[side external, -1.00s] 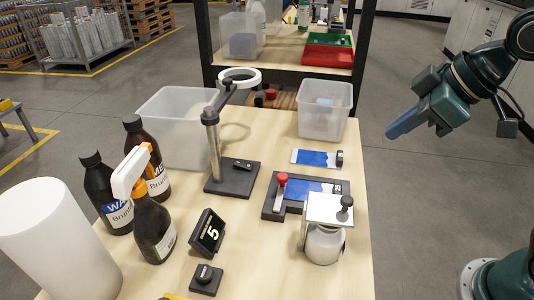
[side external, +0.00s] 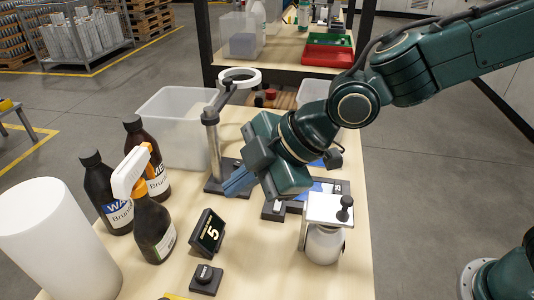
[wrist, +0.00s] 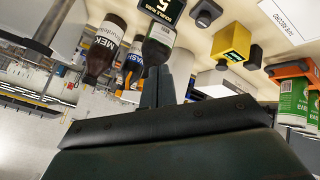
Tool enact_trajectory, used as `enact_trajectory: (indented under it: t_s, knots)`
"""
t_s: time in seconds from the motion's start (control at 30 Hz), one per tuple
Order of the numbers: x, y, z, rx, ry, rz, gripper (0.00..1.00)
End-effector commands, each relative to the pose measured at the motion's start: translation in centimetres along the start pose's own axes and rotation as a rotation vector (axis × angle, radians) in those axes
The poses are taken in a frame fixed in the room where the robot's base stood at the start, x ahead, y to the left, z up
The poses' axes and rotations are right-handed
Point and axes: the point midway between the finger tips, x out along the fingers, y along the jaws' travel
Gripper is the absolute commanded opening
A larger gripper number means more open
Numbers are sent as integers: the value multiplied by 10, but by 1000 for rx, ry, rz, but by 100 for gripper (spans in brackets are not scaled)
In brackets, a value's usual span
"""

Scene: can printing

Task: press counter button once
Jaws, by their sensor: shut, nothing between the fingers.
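The counter button (side external: 206,278) is a dark round knob on a small black box at the front of the table. The counter display (side external: 209,231) stands tilted just behind it and reads 5. Both show in the wrist view, the button (wrist: 206,12) at the top and the display (wrist: 163,5) left of it, partly cut off. My gripper (side external: 234,185) is above the table, behind and above the display, apart from the button. Its blue fingers are together and empty. Its fingers (wrist: 157,85) point toward the spray bottle in the wrist view.
A spray bottle (side external: 154,232) and two dark bottles stand left of the display. A large white cylinder (side external: 50,240) is at the left front. A ring lamp stand (side external: 211,145) is behind my gripper. A white canister (side external: 325,243) in a fixture is to the right.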

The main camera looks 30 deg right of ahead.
Motion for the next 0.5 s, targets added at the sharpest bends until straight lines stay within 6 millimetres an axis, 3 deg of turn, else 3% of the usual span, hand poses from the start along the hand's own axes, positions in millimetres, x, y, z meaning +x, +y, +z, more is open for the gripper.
enact_trajectory:
  t_s: [0.2, 0.5]
  knots:
    - [39, -25, -32, -139, 64, -32, 0]
    - [57, -38, -48, -209, 100, -41, 0]
